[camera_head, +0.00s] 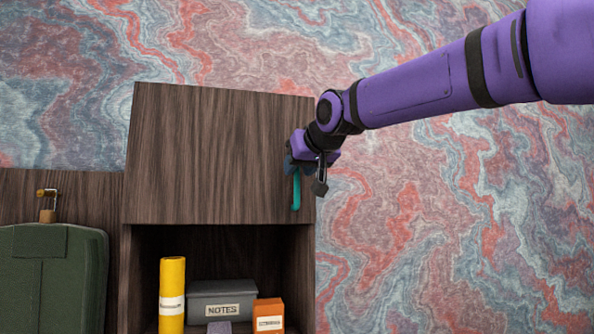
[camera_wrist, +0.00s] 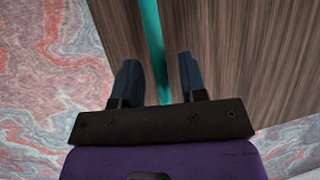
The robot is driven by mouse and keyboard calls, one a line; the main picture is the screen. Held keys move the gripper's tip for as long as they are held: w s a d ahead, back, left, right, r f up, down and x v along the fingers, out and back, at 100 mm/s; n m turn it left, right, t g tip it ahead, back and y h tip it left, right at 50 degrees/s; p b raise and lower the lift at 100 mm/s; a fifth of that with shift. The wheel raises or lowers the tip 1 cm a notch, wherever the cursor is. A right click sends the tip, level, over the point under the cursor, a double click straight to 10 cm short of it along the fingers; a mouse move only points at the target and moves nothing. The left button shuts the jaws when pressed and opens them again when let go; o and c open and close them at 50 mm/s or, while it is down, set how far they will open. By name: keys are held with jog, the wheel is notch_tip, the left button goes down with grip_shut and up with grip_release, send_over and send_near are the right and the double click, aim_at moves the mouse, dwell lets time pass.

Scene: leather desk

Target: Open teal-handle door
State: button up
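The door (camera_head: 210,155) is dark wood, the upper front of a cabinet, and looks shut in the head view. Its teal handle (camera_head: 296,193) is a vertical bar near the door's right edge; its upper part is hidden behind my gripper. In the wrist view, the teal handle (camera_wrist: 153,45) runs down between the two dark blue fingers of my gripper (camera_wrist: 158,78). The fingers stand apart with a gap visible on each side of the bar. The door (camera_wrist: 235,50) fills the right of that view.
Below the door is an open shelf with a yellow cylinder (camera_head: 172,295), a grey NOTES box (camera_head: 222,291) and an orange box (camera_head: 268,315). Marbled surface (camera_head: 430,230) lies right of the cabinet.

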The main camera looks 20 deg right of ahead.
jog(key=shift+x, duration=0.8)
jog(key=shift+c, duration=0.2)
grip_shut()
jog(key=shift+s, duration=0.2)
